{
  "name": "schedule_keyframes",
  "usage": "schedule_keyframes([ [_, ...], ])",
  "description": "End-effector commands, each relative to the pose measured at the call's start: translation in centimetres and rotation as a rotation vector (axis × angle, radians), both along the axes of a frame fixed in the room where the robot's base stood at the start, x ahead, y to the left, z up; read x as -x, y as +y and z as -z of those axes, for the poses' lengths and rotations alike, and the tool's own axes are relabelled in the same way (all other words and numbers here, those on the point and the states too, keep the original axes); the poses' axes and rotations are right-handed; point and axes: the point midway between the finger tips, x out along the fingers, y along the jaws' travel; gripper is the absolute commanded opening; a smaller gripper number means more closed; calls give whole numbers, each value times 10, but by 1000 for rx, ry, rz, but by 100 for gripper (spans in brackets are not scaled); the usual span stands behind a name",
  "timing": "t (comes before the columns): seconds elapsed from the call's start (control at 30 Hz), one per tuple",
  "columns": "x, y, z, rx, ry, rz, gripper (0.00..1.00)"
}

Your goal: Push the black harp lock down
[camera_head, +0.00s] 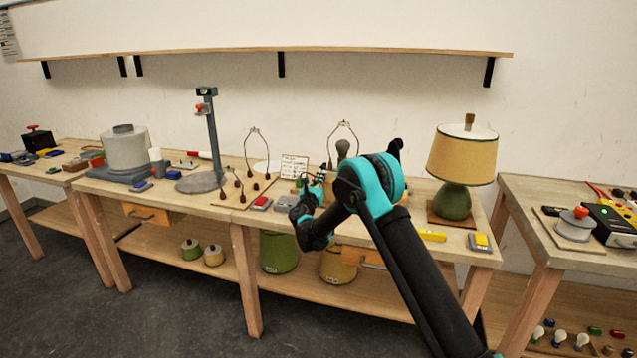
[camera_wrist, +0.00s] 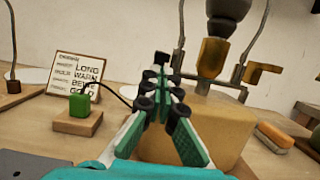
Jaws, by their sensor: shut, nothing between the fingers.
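A lamp with a yellow-tan base (camera_wrist: 222,122) stands just beyond my gripper in the wrist view. Above the base are a brass part (camera_wrist: 212,57) and a dark socket (camera_wrist: 228,9). Thin harp legs (camera_wrist: 261,30) rise on both sides, with a brass sleeve (camera_wrist: 260,70) on the right leg. The harp (camera_head: 343,124) also shows in the head view.
A green block on a wooden base (camera_wrist: 78,123) with a black wire stands left of my gripper, before a lettered card (camera_wrist: 66,79). An orange block (camera_wrist: 274,137) lies at right. In the head view, a shaded lamp (camera_head: 462,154) stands right of my arm.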

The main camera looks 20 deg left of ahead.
Motion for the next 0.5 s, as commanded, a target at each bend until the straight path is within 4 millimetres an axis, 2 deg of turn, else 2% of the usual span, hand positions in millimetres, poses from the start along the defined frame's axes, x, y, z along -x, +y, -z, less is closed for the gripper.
schedule_keyframes([
  [0.37,-3,0,-1,0,0,0,0],
  [0.5,-3,0,-9,0,0,0,0],
])
